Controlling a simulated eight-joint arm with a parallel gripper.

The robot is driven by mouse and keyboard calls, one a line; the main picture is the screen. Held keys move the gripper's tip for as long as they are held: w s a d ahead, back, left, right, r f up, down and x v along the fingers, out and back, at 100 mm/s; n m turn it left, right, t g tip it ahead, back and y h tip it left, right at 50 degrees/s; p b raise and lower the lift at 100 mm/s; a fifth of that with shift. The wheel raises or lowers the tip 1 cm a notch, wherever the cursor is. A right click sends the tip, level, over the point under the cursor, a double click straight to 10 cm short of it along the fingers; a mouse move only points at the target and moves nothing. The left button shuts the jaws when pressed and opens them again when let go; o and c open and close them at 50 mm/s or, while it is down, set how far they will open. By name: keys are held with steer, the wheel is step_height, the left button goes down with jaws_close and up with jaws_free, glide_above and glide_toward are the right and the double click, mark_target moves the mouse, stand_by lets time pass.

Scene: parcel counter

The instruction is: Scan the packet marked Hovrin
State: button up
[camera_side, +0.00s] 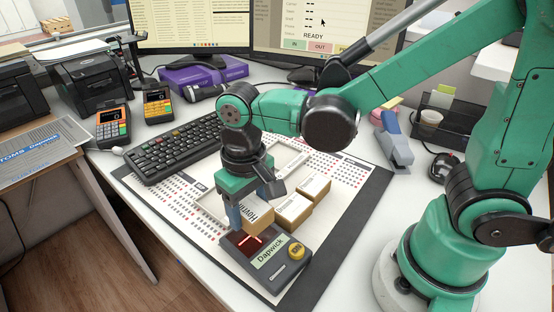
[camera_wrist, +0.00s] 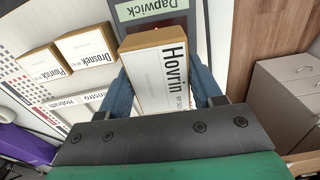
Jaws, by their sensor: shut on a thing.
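The packet marked Hovrin (camera_side: 258,217) is a small tan box with a white label. In the wrist view the Hovrin packet (camera_wrist: 155,72) sits between the two blue fingers of my gripper (camera_wrist: 162,95). My gripper (camera_side: 252,212) is shut on it in the side view too. The scanner (camera_side: 265,262), a dark grey device labelled Dapwick with a yellow button and a lit red window, lies just below and in front of the packet. It shows at the top of the wrist view (camera_wrist: 152,28). I cannot tell whether packet and scanner touch.
Packets marked Drosnek (camera_wrist: 88,46) and Plovrick (camera_wrist: 45,65) stand beside the held one on the printed mat (camera_side: 340,170). A white frame (camera_side: 290,158) lies behind them. A keyboard (camera_side: 180,147), stapler (camera_side: 393,145) and card terminals (camera_side: 113,125) surround the mat. The monitor (camera_side: 320,35) reads READY.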

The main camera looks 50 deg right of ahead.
steer(key=shift+f, duration=0.15)
step_height(320, 180, up, 9)
stand_by(0.9)
